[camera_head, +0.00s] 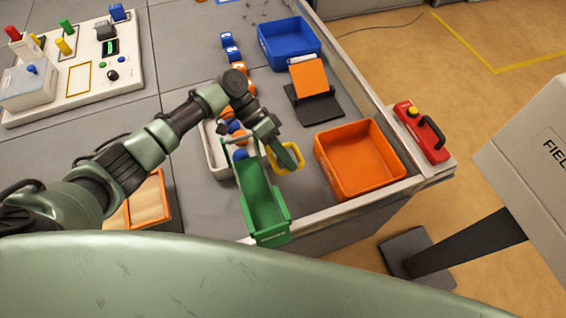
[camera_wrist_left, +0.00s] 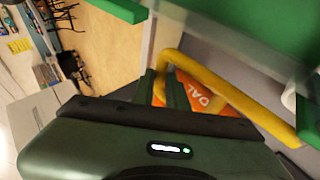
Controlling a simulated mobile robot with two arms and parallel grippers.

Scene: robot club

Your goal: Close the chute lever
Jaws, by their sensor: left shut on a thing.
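The green chute (camera_head: 262,196) stands at the table's near edge in the head view, and its green frame shows at the top of the wrist view (camera_wrist_left: 245,35). The yellow chute lever (camera_head: 299,158) is a loop-shaped handle sticking out on the chute's right side. In the wrist view the lever (camera_wrist_left: 225,87) runs slantwise from the fingers to the lower right. My left gripper (camera_head: 280,168) is shut on the lever at the loop's left end; in the wrist view its fingers (camera_wrist_left: 162,88) sit on either side of the yellow bar. My right gripper is not in view.
A white tray (camera_head: 211,158) with blue and orange pieces lies left of the chute. An orange bin (camera_head: 372,190) stands to the right, near a red box (camera_head: 418,135) with a black handle. Behind are a dark stand with an orange panel (camera_head: 309,77) and a blue bin (camera_head: 268,50).

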